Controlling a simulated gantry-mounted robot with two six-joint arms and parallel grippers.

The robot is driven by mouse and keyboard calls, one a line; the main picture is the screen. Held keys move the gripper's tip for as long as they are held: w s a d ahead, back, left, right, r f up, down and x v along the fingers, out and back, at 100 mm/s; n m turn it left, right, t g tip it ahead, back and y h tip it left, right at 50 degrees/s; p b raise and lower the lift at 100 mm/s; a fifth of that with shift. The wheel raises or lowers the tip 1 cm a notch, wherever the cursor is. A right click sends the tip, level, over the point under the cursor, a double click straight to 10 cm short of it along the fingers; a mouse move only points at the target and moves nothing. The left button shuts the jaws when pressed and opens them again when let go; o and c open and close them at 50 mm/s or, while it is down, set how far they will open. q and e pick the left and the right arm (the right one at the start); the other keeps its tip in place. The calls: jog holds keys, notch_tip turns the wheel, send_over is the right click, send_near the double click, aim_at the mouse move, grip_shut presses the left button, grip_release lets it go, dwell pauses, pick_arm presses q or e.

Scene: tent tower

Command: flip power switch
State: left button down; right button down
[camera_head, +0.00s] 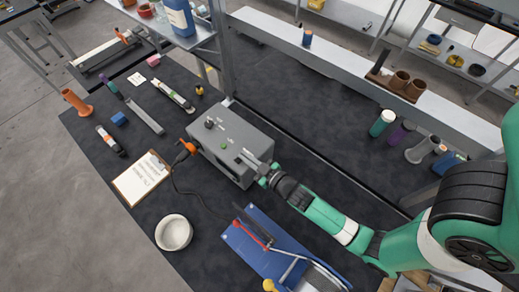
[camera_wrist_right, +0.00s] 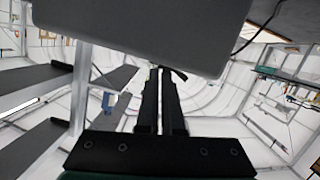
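A grey power box (camera_head: 232,136) stands on the dark bench top, with a green round button or light (camera_head: 223,147) and a dark knob or connector (camera_head: 210,124) on it. A dark slot-like detail shows on the box near my right gripper, too small to identify. My right gripper (camera_head: 243,157) reaches in from the right to the box's right part; I cannot tell whether it touches. In the right wrist view its two black fingers (camera_wrist_right: 160,72) lie close together, seemingly shut with nothing between them. The box (camera_wrist_right: 145,30) fills the top there. My left gripper is not in view.
An orange-ended cable (camera_head: 187,147) lies by the box's left side. A clipboard (camera_head: 143,178), a white bowl (camera_head: 174,232) and a blue tool with a lever (camera_head: 262,250) lie in front. A metal post (camera_head: 222,50) rises behind the box. Bench top behind right is mostly clear.

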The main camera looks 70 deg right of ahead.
jog(key=shift+a+f, duration=0.1)
jog(key=shift+f, duration=0.05)
jog(key=shift+r+p, duration=0.35)
jog(key=r+p, duration=0.3)
jog(key=r, duration=0.1)
jog(key=shift+s+a, duration=0.25)
jog(key=shift+s, duration=0.05)
jog(key=b+v, duration=0.2)
jog(key=v, duration=0.7)
jog(key=shift+s+d, duration=0.15)
jog(key=shift+f, duration=0.1)
